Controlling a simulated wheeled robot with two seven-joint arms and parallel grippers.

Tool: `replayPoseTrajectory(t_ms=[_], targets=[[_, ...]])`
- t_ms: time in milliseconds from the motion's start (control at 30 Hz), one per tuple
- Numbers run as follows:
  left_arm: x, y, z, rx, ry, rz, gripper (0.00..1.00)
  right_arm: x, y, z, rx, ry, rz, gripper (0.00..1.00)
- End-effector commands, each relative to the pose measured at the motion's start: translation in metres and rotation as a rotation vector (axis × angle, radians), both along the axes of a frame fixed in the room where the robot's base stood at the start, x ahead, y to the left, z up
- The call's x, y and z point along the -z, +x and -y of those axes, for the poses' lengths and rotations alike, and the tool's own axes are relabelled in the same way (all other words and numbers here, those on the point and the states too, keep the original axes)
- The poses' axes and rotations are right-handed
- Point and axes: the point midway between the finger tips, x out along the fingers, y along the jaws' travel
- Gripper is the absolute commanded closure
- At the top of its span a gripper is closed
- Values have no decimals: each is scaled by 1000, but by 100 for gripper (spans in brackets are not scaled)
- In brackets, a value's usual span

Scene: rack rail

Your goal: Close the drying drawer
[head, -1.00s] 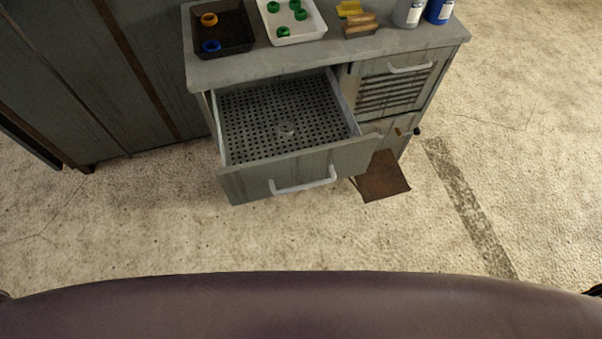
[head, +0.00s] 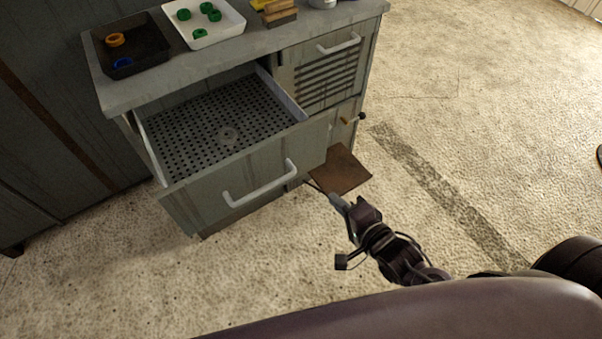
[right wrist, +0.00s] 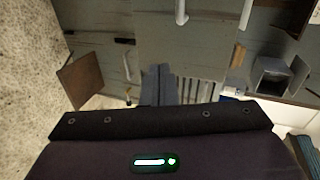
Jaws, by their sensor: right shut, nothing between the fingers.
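The drying drawer is pulled out of the grey cabinet. In the head view its front panel (head: 225,192) carries a white bar handle (head: 260,186), and its perforated floor (head: 195,125) is in sight. My right gripper (head: 335,199) is shut and empty, right of and below the drawer front and apart from the handle. Its closed fingers (right wrist: 158,84) show in the right wrist view, with grey panels and white handle parts beyond. My left gripper is not in view.
A brown flap (head: 340,168) sticks out low beside the drawer, close to my right gripper. A louvred front (head: 325,85) is right of the drawer. A dark tray (head: 130,62) and white tray (head: 205,32) with rings stand on top. Floor in front is clear.

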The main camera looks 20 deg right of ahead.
Motion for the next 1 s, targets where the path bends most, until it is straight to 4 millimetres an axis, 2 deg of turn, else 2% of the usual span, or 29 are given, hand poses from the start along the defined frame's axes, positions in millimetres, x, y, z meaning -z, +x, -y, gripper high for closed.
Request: replayPoseTrajectory(t_ms=[100, 200, 367, 767, 1000], targets=[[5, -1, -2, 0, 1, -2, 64, -17, 1, -7, 3, 66, 19, 100], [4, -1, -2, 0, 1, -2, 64, -20, 7, -9, 5, 77, 24, 100], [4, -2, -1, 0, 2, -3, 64, -15, 26, -15, 5, 75, 26, 100], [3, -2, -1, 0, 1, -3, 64, 8, 95, -37, 5, 75, 25, 100], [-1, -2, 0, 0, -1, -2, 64, 8, 123, -46, 5, 73, 23, 100]])
